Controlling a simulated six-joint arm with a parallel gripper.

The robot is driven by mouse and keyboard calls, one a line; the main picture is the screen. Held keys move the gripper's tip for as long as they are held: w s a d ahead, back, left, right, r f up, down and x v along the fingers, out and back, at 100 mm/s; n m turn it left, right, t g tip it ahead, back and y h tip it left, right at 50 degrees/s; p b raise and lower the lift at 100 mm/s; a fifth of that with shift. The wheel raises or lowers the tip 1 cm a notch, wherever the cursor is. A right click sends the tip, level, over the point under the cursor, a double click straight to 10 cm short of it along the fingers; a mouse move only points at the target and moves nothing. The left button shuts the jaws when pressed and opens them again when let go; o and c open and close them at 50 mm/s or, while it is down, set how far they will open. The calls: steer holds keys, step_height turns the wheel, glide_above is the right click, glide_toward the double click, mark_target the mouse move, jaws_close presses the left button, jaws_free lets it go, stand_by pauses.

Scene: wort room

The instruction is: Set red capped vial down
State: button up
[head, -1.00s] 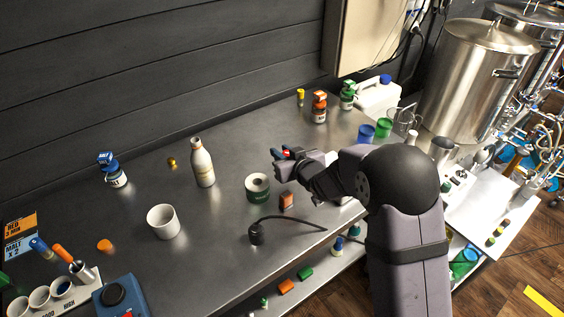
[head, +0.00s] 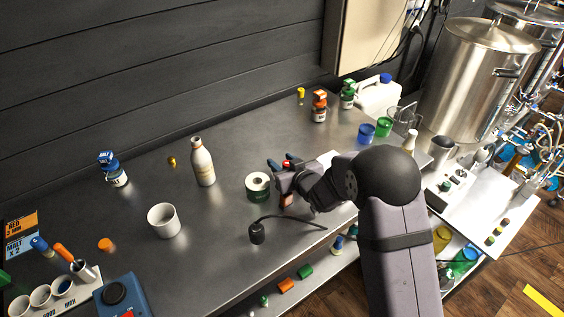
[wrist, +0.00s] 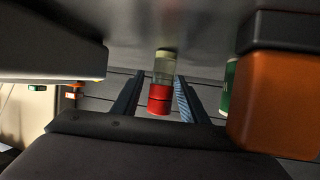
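The red-capped vial (wrist: 159,98) is between my gripper's two blue fingers in the wrist view, its cap toward the bottom of that picture and its clear body (wrist: 165,66) toward the grey bench surface. My gripper (wrist: 160,88) looks open, with a gap beside the vial on the left; the right finger is very close to it. In the head view the red cap (head: 287,162) shows between the fingertips of my gripper (head: 285,164), over the bench (head: 225,215). Whether the vial's base touches the bench is hard to tell.
An orange-brown block (wrist: 275,100) is close on the right in the wrist view. A black object with a cable (head: 257,234) lies in front. A white bottle (head: 202,163) and white cup (head: 163,221) stand farther left.

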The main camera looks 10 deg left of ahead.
steer(key=shift+r, duration=0.1)
steer(key=shift+r, duration=0.15)
steer(key=b+v, duration=0.1)
steer(key=v, duration=1.1)
steer(key=shift+b, duration=0.3)
